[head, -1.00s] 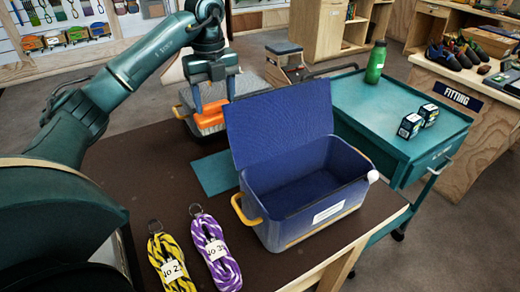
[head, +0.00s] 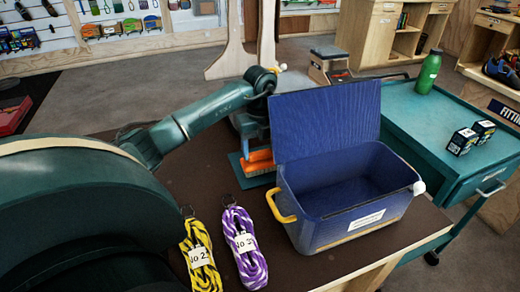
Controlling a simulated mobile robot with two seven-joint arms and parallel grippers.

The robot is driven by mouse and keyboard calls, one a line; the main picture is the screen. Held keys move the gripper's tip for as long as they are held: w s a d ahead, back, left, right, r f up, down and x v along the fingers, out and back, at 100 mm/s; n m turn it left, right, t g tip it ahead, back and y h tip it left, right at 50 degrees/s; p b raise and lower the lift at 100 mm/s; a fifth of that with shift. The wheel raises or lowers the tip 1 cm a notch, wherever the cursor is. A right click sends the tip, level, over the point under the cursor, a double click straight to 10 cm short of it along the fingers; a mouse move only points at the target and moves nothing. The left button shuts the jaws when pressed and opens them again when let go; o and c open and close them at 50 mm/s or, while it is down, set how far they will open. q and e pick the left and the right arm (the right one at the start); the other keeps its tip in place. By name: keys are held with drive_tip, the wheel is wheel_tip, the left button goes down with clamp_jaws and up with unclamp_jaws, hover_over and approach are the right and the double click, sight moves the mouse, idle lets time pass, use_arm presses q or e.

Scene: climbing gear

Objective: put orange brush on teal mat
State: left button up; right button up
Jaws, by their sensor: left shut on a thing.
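The orange brush (head: 258,167) is in my left gripper (head: 257,150), whose fingers come down on it from above. The gripper is shut on it, and its fingers hide part of the brush. The brush is at the teal mat (head: 237,166), left of the blue box. I cannot tell whether the brush touches the mat or is just above it. The mat lies flat on the dark table and is partly covered by the brush and the box. My right gripper is not in view.
An open blue box (head: 350,205) with a raised lid stands right beside the mat. Yellow rope (head: 200,255) and purple rope (head: 244,250) lie in front. A teal cart (head: 415,120) with a green bottle (head: 428,72) stands right. The table left of the mat is clear.

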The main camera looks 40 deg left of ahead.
use_arm(q)
drive_tip(key=shift+f, duration=0.4)
drive_tip(key=shift+f, duration=0.15)
drive_tip(key=o, duration=1.3)
